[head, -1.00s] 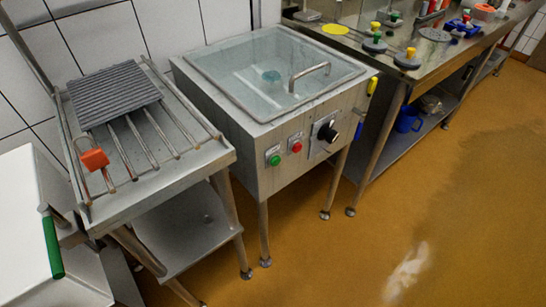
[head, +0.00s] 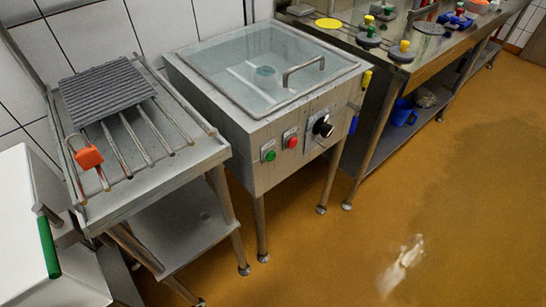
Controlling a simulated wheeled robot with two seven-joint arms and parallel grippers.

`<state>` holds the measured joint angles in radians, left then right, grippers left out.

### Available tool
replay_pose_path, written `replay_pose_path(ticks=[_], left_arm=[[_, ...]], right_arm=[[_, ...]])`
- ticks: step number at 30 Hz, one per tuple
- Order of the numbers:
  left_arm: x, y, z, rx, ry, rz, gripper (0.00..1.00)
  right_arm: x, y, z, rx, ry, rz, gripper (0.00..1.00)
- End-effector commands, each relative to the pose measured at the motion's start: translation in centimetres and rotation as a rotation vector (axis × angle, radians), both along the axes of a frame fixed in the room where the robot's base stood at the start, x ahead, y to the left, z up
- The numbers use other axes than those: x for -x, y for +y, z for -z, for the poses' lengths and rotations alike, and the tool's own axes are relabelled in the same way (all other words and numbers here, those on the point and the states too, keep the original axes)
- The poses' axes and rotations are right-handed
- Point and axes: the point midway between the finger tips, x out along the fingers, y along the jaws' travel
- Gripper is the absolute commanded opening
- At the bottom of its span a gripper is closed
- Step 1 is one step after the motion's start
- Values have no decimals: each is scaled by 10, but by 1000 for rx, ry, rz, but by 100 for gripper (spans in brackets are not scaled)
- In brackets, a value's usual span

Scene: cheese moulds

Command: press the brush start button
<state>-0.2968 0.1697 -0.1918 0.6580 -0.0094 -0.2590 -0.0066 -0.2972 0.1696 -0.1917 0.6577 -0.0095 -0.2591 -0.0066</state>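A steel washing unit (head: 285,145) with a clear lid (head: 268,68) stands in the middle of the head view. The lid is down and has a bar handle (head: 303,70). The front panel carries a green button (head: 270,156), a red button (head: 292,142) to its right, and a black rotary knob (head: 323,127) further right. I cannot read the labels above the buttons, so I cannot tell which one starts the brush. Neither of my grippers shows in the head view.
A steel rack table (head: 190,163) with a ribbed grey mat (head: 108,95) and an orange block (head: 89,157) stands at left. A white box with a green handle (head: 49,248) is at lower left. A workbench (head: 425,48) with several moulds runs along the right. The orange floor (head: 320,260) in front is open.

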Motion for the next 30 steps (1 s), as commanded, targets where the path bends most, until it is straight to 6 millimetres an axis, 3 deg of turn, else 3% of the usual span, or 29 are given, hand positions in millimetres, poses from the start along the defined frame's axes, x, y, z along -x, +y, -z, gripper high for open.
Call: replay_pose_path(ticks=[1,11,30], left_arm=[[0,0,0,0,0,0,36],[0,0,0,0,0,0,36],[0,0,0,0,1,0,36]], right_arm=[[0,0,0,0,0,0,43],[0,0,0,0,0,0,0],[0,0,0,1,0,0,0]])
